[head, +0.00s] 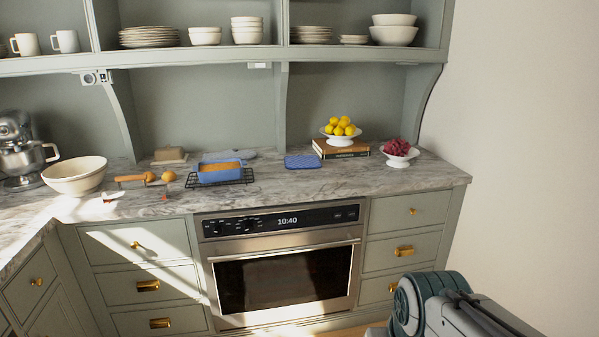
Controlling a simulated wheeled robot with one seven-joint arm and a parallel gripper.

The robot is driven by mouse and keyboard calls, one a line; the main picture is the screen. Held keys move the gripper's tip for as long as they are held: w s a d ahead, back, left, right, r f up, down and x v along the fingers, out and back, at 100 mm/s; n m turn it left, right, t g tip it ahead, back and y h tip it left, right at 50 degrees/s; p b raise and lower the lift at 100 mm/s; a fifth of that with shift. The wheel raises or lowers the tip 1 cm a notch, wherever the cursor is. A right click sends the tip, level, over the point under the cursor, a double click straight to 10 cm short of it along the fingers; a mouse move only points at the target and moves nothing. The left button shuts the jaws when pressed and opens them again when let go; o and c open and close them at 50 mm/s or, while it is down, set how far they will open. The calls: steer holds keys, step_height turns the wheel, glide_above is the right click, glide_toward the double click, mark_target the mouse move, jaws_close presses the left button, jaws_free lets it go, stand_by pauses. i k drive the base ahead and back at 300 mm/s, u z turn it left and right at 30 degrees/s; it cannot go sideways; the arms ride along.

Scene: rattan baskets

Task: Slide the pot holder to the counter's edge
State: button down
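The blue patterned pot holder (302,161) lies flat on the grey marble counter (335,187), right of the blue baking dish and back from the front edge. Bare counter lies between it and that edge, above the oven. Part of my arm shows at the lower right, well in front of the counter and apart from the pot holder. My gripper's fingers do not show.
A blue baking dish (221,171) sits on a black rack to the left, with a grey-blue mitt-like cloth (237,154) behind. Books (341,149) under a lemon stand (340,136) and a bowl of red fruit (398,154) stand to the right. Shelves hang above.

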mark_target(293, 162)
steer(key=i, duration=2.75)
steer(key=u, duration=0.75)
